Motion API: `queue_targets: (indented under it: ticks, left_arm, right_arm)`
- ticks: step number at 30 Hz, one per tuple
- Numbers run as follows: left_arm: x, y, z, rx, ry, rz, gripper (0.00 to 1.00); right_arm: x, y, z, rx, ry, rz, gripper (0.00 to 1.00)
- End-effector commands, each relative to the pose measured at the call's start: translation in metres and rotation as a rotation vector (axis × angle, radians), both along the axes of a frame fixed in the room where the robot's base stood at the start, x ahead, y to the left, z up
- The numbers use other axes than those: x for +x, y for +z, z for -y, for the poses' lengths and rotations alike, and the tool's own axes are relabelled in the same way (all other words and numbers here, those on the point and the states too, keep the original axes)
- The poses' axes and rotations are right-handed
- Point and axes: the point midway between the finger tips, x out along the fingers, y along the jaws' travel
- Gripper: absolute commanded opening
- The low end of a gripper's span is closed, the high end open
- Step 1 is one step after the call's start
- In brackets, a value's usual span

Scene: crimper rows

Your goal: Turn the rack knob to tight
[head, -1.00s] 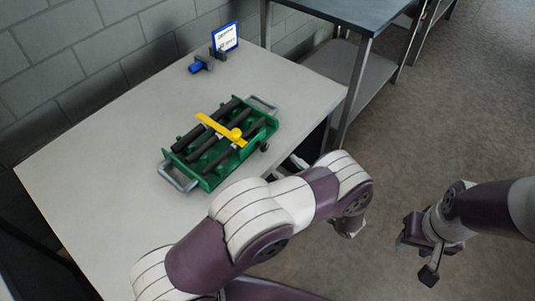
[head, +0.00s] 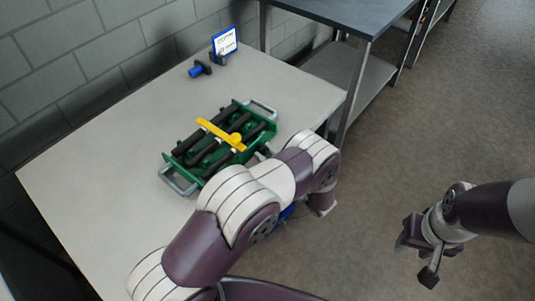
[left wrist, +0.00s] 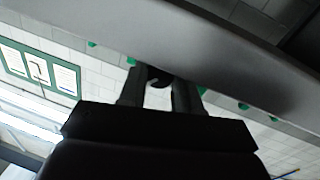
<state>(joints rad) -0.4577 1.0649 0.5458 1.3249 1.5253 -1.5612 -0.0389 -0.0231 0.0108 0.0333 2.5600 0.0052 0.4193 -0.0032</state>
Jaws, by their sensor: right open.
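The green rack (head: 179,168) lies on the table with several dark rods in it and a yellow bar (head: 212,129) with a round end across them. A small dark knob (head: 263,151) is at its right side, close behind my left arm. My left gripper is hidden by its arm in the head view. In the left wrist view its two dark fingers (left wrist: 158,92) stand apart, with a dark rounded piece between or just beyond the tips. I cannot tell whether they touch it. My right gripper (head: 417,258) is open and empty over the floor, away from the table.
The pale table (head: 100,185) is clear left of the rack. A blue-and-dark part (head: 198,69) and a small sign (head: 224,42) stand at the back by the block wall. A metal bench (head: 350,15) stands behind right.

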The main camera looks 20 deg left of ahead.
Motion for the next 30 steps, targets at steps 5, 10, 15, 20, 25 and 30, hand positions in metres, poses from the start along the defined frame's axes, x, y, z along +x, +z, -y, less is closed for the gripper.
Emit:
queue_targets:
  ticks: [5,10,15,20,25,30]
  left_arm:
    - [-0.0001,0.0003,0.0001,0.006,0.0,-0.017,0.02]
    - [0.0,0.0011,0.0001,0.03,0.001,-0.085,0.02]
    - [0.0,0.0017,0.0001,0.07,-0.001,-0.198,0.02]
    - [-0.0001,0.002,0.0002,0.112,-0.001,-0.313,0.03]
    - [-0.0003,0.002,0.0001,0.15,0.0,-0.423,0.03]
    - [-0.0001,0.0022,0.0002,0.18,0.0,-0.506,0.02]
  right_arm:
    - [0.0,0.0004,0.0,0.0,0.0,0.0,0.43]
    - [0.0,0.0017,0.0,0.0,0.0,0.0,0.43]
    - [0.0,0.0036,0.0,0.0,0.0,0.0,0.43]
    - [-0.0001,0.0055,0.0,0.0,0.0,0.0,0.43]
    - [0.0,0.0074,0.0,0.0,0.0,0.0,0.43]
    - [0.0,0.0087,0.0,0.0,0.0,0.0,0.43]
